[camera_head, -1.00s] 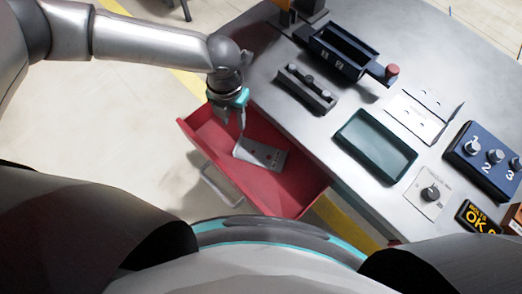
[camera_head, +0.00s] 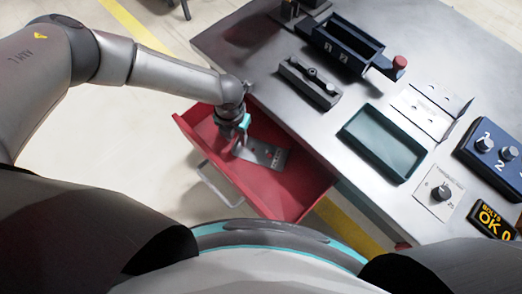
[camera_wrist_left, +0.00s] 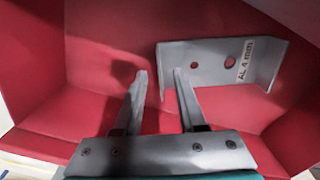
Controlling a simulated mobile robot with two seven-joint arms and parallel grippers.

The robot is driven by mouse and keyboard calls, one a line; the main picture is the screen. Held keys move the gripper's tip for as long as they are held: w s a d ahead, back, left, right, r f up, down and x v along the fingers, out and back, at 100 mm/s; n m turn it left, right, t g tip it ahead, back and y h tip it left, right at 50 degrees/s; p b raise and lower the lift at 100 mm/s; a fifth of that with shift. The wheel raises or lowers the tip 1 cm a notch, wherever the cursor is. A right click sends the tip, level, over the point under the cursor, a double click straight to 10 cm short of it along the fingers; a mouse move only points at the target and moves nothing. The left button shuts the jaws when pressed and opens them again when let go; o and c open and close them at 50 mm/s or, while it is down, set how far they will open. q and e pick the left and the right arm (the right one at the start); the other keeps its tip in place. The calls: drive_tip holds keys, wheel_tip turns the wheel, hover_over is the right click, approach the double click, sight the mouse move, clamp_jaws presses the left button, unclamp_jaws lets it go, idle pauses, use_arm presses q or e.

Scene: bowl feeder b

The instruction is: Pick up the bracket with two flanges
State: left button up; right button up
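A grey metal bracket (camera_head: 266,154) lies in the open red drawer (camera_head: 302,205). In the left wrist view the bracket (camera_wrist_left: 222,62) shows a flange at each end, two holes and an "AL 4 mm" label. My left gripper (camera_head: 239,147) reaches down into the drawer at the bracket's left end. In the left wrist view my left gripper (camera_wrist_left: 160,76) is open, with its fingers on either side of the bracket's left flange. Contact with the flange cannot be made out. My right gripper is not in view.
On the grey bench (camera_head: 235,40) stand a dark green tray (camera_head: 383,143), a dark blue fixture (camera_head: 345,47), a black block (camera_head: 309,83) and a blue panel (camera_head: 495,152). Another thin metal plate with a bent edge (camera_head: 425,112) lies there. The drawer walls surround my gripper.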

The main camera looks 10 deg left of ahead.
use_arm(q)
drive_tip(key=shift+c, duration=0.2)
clamp_jaws()
idle(1.1)
